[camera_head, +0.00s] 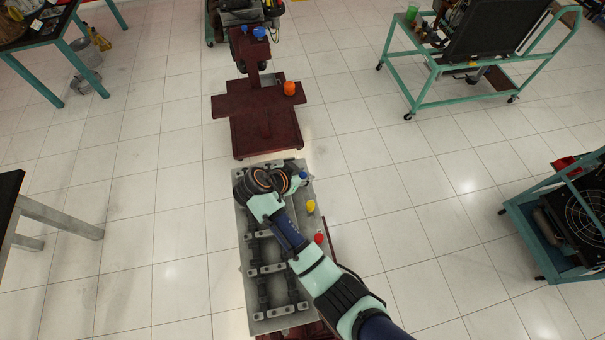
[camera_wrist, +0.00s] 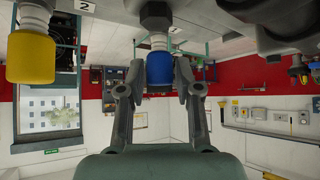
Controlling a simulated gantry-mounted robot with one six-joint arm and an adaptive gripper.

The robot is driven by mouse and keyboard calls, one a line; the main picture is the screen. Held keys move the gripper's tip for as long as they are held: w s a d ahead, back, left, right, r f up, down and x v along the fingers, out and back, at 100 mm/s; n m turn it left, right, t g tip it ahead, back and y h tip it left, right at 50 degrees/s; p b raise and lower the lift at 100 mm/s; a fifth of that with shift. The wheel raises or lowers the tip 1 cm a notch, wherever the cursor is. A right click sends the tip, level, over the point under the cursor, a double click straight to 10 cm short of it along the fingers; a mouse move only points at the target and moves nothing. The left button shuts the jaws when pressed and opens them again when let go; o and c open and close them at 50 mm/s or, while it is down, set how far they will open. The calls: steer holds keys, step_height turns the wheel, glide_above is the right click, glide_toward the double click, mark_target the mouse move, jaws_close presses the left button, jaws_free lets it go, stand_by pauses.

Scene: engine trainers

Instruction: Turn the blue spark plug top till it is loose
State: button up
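The blue spark plug top (camera_wrist: 159,68) hangs in the upper middle of the wrist view, below a dark, rounded plug body. My gripper (camera_wrist: 159,78) has one finger on each side of it, with a narrow gap showing on both sides. The fingers look open around the top, not clamped on it. In the head view the blue top (camera_head: 303,174) is a small spot at the right edge of the grey engine block (camera_head: 243,225). My gripper (camera_head: 294,181) is beside it, partly hidden by my wrist.
A yellow top (camera_head: 311,206) and a red top (camera_head: 319,238) stand along the same edge of the block. The yellow top (camera_wrist: 30,59) is left of my gripper in the wrist view. A dark red stand (camera_head: 262,105) is beyond the block.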

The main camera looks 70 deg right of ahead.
jaws_close()
